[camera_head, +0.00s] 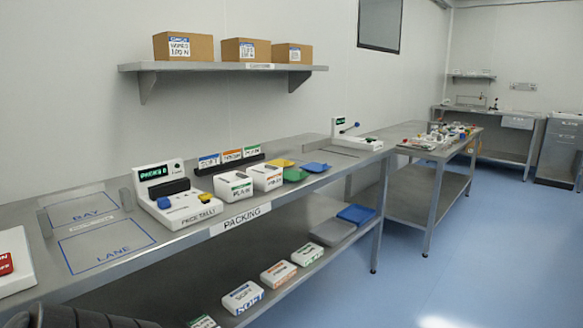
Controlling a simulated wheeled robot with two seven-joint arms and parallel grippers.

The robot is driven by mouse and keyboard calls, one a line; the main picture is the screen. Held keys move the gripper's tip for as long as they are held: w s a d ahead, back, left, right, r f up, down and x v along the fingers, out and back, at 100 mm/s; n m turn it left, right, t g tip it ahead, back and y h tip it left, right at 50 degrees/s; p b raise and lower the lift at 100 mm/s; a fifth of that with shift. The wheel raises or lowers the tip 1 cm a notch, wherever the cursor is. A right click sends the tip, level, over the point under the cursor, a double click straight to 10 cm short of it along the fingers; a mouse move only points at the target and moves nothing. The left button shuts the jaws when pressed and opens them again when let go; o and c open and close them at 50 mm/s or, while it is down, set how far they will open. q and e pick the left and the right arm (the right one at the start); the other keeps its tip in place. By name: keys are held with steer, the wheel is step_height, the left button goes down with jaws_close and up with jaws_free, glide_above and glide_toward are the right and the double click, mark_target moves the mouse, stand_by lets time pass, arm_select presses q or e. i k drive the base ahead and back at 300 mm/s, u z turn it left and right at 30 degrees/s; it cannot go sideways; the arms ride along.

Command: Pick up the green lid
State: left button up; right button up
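The green lid (295,174) lies flat on the steel packing bench, right of the white bins. A yellow lid (281,163) lies just behind it and a blue lid (315,168) lies to its right. The three are close together; I cannot tell whether their edges touch. Neither of my grippers is in view.
Two white labelled bins (234,187) and a packing tally unit (173,196) stand left of the lids. A black rack with cards (228,164) is behind. The bench (150,252) has a lower shelf with white boxes (278,273). Blue floor (450,255) is free at right.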

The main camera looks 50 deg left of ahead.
mark_target(292, 175)
steer(key=u, duration=0.75)
steer(key=i, duration=1.8)
steer(key=u, duration=1.45)
